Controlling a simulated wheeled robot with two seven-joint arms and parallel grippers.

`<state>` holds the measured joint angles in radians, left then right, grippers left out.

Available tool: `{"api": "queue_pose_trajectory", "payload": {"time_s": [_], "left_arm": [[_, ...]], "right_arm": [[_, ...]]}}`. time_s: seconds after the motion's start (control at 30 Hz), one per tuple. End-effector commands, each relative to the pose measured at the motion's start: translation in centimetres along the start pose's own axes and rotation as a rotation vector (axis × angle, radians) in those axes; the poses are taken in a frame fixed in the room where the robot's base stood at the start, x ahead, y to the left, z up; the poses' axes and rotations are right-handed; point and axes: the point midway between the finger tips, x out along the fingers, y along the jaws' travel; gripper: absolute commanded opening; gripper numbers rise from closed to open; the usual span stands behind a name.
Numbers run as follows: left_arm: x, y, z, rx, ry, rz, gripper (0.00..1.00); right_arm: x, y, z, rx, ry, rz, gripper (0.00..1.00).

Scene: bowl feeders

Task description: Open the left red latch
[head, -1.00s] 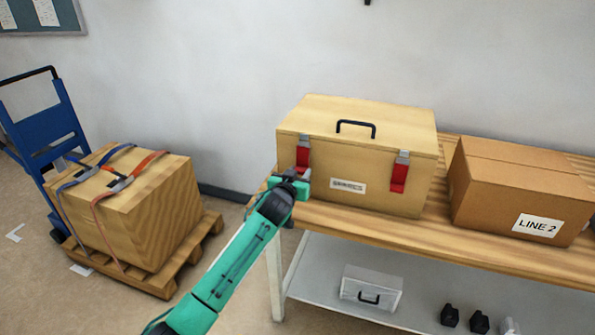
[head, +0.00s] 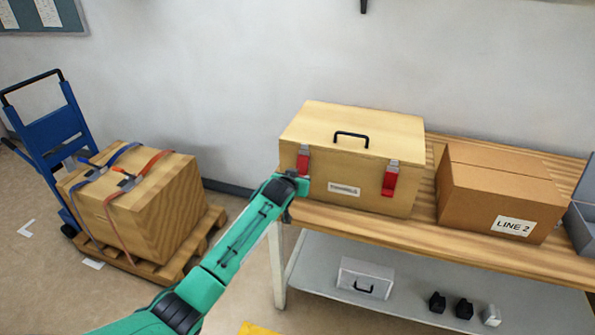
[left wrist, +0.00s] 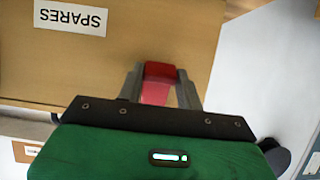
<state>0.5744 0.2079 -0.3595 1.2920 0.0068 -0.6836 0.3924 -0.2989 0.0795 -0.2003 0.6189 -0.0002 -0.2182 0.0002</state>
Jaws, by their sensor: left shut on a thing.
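The left red latch (head: 302,163) is on the front of the wooden box (head: 350,143), near its left corner. In the left wrist view the red latch (left wrist: 158,76) sits between the two fingers of my left gripper (left wrist: 160,88), which is shut on it. In the head view my left gripper (head: 301,184) is at the lower end of this latch and partly hides it. The right red latch (head: 390,178) hangs down on the box front. The lid looks closed, with a black handle on top. My right gripper is not in view.
The box stands on a wooden workbench (head: 432,225). A cardboard box (head: 495,195) marked LINE 2 is right of it. A small white case (head: 364,278) and small dark items are on the lower shelf. A strapped crate (head: 140,205) stands on a pallet at left.

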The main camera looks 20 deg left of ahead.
Motion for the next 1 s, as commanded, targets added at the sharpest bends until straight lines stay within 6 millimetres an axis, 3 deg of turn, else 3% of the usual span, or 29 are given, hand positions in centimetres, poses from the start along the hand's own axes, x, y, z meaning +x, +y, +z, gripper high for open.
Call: {"api": "queue_pose_trajectory", "payload": {"time_s": [0.03, 0.1, 0.6, 0.8, 1.0], "left_arm": [[-0.5, 0.1, -1.1, -0.001, -0.029, 0.001, 0.00], [-0.7, 0.0, -1.3, 0.000, -0.071, 0.000, 0.00], [-2.2, 0.0, -3.0, -0.001, -0.398, 0.001, 0.00], [-2.7, 0.1, -4.0, -0.002, -0.564, 0.001, 0.00], [-2.9, 0.1, -4.6, -0.001, -0.712, 0.002, 0.00]], "right_arm": [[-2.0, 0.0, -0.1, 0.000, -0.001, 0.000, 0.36], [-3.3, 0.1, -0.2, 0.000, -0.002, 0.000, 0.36], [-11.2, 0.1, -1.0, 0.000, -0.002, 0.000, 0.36], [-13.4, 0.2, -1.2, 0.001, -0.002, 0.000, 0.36], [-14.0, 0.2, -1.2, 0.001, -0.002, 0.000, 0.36]]}}
